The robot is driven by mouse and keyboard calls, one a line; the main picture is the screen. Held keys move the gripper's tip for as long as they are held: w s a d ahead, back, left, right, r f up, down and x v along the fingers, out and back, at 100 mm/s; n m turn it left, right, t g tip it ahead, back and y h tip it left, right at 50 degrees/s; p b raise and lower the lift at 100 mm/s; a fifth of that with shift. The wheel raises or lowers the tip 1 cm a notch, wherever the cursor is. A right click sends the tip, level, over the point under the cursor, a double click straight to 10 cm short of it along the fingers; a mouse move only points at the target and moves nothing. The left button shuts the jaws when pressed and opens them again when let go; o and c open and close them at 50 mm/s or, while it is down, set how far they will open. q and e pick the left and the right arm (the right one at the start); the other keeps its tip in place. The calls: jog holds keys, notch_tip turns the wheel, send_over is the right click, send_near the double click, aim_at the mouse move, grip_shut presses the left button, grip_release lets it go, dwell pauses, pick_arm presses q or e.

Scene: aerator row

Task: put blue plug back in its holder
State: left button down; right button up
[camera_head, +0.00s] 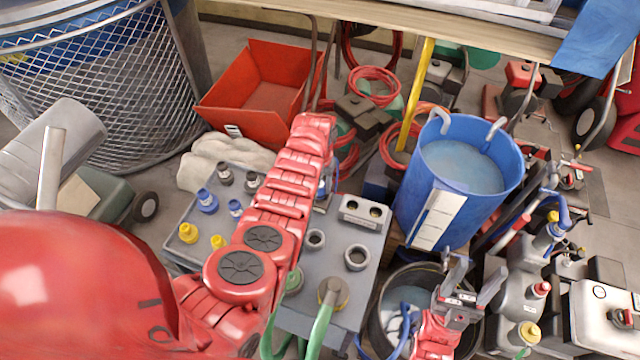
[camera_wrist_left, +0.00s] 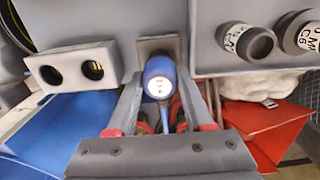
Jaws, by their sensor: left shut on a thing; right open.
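The blue plug (camera_wrist_left: 159,78) is between the fingers of my left gripper (camera_wrist_left: 160,92) in the left wrist view, its pale round end facing the camera. My left gripper is shut on it. Right behind the plug is a square grey-brown socket plate (camera_wrist_left: 160,43) on the grey panel; I cannot tell whether the plug is seated in it. A grey holder with two holes (camera_wrist_left: 75,70) is beside it, and shows in the head view (camera_head: 365,212). In the head view my red left arm hides most of this gripper. My right gripper (camera_head: 468,285) is open and empty over a black bucket.
The grey panel (camera_head: 340,270) carries blue, yellow and grey plugs, round sockets and a green hose (camera_head: 322,325). A blue bucket (camera_head: 460,170) stands to its right, a red bin (camera_head: 262,90) behind. Bottles and equipment crowd the right side.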

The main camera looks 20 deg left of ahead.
pick_arm(q)
jog(key=shift+f+b, duration=1.4)
jog(key=shift+f, duration=0.2)
jog(key=shift+c, duration=1)
grip_release()
